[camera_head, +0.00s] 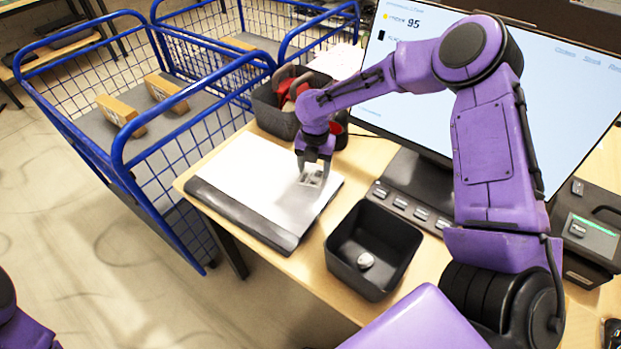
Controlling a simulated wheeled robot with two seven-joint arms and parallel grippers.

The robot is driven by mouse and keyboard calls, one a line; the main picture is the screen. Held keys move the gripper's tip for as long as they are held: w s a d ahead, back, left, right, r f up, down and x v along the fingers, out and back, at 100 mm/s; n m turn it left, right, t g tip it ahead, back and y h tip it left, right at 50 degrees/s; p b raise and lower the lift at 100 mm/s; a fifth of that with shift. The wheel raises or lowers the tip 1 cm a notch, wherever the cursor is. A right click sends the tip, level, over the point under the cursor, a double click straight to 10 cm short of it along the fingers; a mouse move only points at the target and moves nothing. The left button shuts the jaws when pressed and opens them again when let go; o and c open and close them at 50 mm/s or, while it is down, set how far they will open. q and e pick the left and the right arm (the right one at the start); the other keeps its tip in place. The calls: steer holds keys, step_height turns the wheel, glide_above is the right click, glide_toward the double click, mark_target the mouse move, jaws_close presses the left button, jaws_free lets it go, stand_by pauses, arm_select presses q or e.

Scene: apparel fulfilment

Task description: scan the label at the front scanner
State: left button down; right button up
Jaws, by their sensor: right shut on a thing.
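My right gripper (315,172) points down over a flat white-topped pad with a dark front edge (250,215) on the wooden table. It is shut on a small pale grey piece (312,180), which looks like a label or tag. The piece is at or just above the pad's right part; I cannot tell whether it touches. Its print is too small to read. Which device is the front scanner is not clear from this view. Of my left arm only a purple part shows at the lower left corner, and its gripper is outside the picture.
A black open bin (345,245) with a small round pale item (366,260) stands right of the pad. A dark bin with red items (268,110) stands behind. A monitor (545,110) and a dark device (590,235) are right. Blue wire carts (130,150) hold cardboard boxes (118,110).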

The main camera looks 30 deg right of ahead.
steer(key=shift+w+d+f, duration=0.2)
steer(key=shift+r, duration=0.15)
steer(key=r+p, duration=0.1)
steer(key=s+a+r+p, duration=0.1)
steer(key=r+p, duration=0.1)
steer(key=shift+s+a+p, duration=0.25)
steer(key=shift+a+p, duration=0.05)
steer(key=shift+p, duration=0.1)
steer(key=s+a+r+p, duration=0.5)
steer(key=p, duration=0.1)
steer(key=shift+a, duration=0.3)
